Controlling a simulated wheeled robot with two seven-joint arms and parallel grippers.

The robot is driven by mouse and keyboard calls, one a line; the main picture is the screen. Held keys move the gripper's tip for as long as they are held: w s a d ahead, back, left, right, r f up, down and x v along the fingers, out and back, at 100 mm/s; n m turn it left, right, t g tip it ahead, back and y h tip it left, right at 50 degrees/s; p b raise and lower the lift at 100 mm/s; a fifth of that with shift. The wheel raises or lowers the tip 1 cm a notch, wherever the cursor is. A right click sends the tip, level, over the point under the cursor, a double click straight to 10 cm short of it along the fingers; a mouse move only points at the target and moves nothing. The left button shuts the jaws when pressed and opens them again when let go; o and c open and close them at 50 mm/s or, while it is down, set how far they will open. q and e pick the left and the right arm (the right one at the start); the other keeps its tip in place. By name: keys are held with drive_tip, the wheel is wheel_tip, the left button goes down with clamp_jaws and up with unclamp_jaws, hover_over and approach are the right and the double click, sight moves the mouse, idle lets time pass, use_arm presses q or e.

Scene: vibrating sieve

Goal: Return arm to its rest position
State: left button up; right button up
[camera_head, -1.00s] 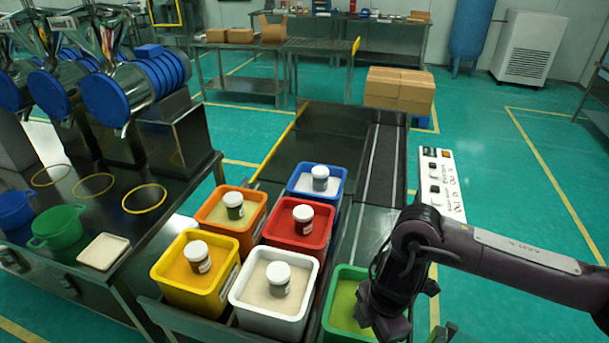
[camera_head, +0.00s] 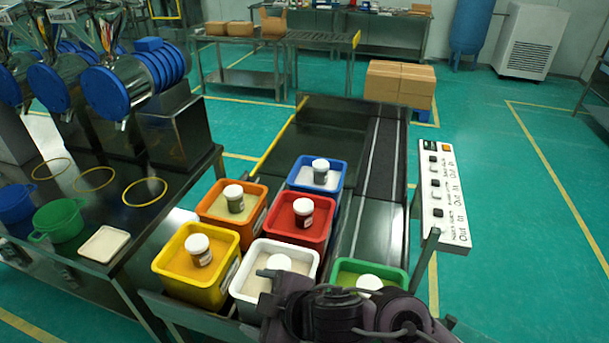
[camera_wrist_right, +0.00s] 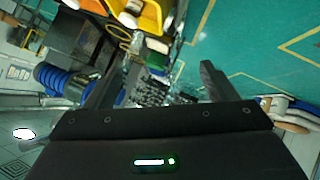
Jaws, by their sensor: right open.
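My right arm (camera_head: 345,312) is folded low at the bottom of the head view, in front of the white and green bins. My right gripper (camera_wrist_right: 158,82) shows its two fingers spread wide with nothing between them in the wrist view. The fingertips are not clear in the head view. My left arm and gripper are not in view.
Yellow (camera_head: 190,285), orange (camera_head: 225,235), red (camera_head: 295,235), blue (camera_head: 315,178), white (camera_head: 245,290) and green (camera_head: 385,270) bins hold white-lidded jars. A control panel (camera_head: 440,190) stands right of the conveyor (camera_head: 382,160). The green floor (camera_head: 530,250) on the right is clear.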

drive_tip(key=s+d+f+m+h, duration=0.1)
drive_tip(key=d+f+m+h, duration=0.25)
drive_tip(key=d+m, duration=0.45)
drive_tip(key=s+d+f+m+h, duration=0.15)
drive_tip(key=d+m+h, duration=0.3)
drive_tip(key=d, duration=0.75)
drive_tip(key=s+d+f+m+g, duration=0.3)
drive_tip(key=s+d+f, duration=0.1)
drive_tip(key=s+d, duration=0.35)
wheel_tip(320, 180, down, 28)
drive_tip(key=g, duration=0.1)
drive_tip(key=s+d+f+g, duration=0.1)
drive_tip(key=s+d+f, duration=0.2)
drive_tip(key=s+f, duration=1.6)
drive_tip(key=shift+s+d+f+h, duration=0.15)
drive_tip(key=shift+s+f+h, duration=0.15)
drive_tip(key=shift+s, duration=0.35)
